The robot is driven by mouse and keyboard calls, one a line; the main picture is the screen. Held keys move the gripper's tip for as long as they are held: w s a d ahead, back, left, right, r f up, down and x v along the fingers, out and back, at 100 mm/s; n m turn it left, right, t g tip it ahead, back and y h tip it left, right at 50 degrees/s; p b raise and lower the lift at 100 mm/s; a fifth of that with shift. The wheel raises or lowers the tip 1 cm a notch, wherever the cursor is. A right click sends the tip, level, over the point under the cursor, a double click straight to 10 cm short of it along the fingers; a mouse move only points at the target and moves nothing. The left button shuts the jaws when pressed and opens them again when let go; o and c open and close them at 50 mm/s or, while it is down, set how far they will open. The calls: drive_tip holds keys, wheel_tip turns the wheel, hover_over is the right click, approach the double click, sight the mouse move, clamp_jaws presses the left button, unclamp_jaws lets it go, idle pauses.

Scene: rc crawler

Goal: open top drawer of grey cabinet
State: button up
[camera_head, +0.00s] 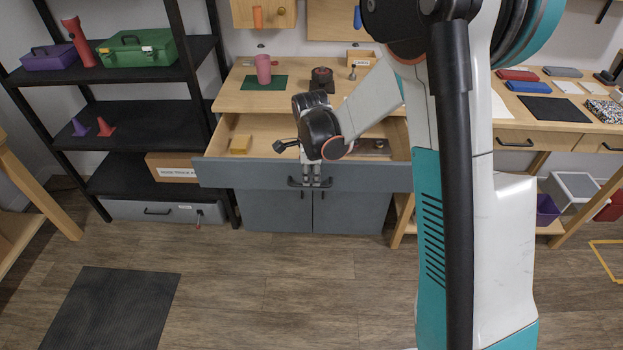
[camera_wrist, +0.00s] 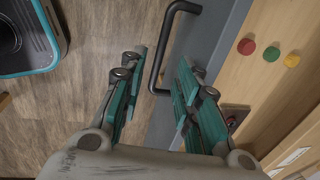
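The grey cabinet (camera_head: 278,210) stands at the back centre with a wooden top. Its top drawer (camera_head: 240,176) is pulled out, and its wooden inside shows. My gripper (camera_head: 311,182) is at the drawer's black bar handle (camera_head: 292,183), pointing down and partly covering it. In the wrist view the handle (camera_wrist: 164,50) reaches into the gap between the two teal fingers of my gripper (camera_wrist: 155,78). The fingers are spread, with space visible on both sides of the handle. The grey drawer front (camera_wrist: 205,42) lies beside the right finger.
A pink cup (camera_head: 263,69) stands on the cabinet top. Black shelving (camera_head: 130,110) is left, a workbench (camera_head: 535,141) right.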

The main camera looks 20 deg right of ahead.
wheel_tip(320, 180, up, 8)
drive_tip(key=s, duration=0.1)
drive_tip(key=shift+s+a+f, duration=0.2)
drive_tip(key=shift+f, duration=0.05)
idle(0.4)
drive_tip(key=s+d+r+n+t, duration=0.1)
drive_tip(key=s+r+n+t, duration=0.1)
drive_tip(key=s+r+n, duration=0.9)
drive_tip(key=s+r+n+t, duration=0.1)
drive_tip(key=s+n+t, duration=0.2)
drive_tip(key=s+n, duration=0.7)
drive_tip(key=s, duration=0.4)
drive_tip(key=shift+s+d+y, duration=0.3)
drive_tip(key=shift+s, duration=0.05)
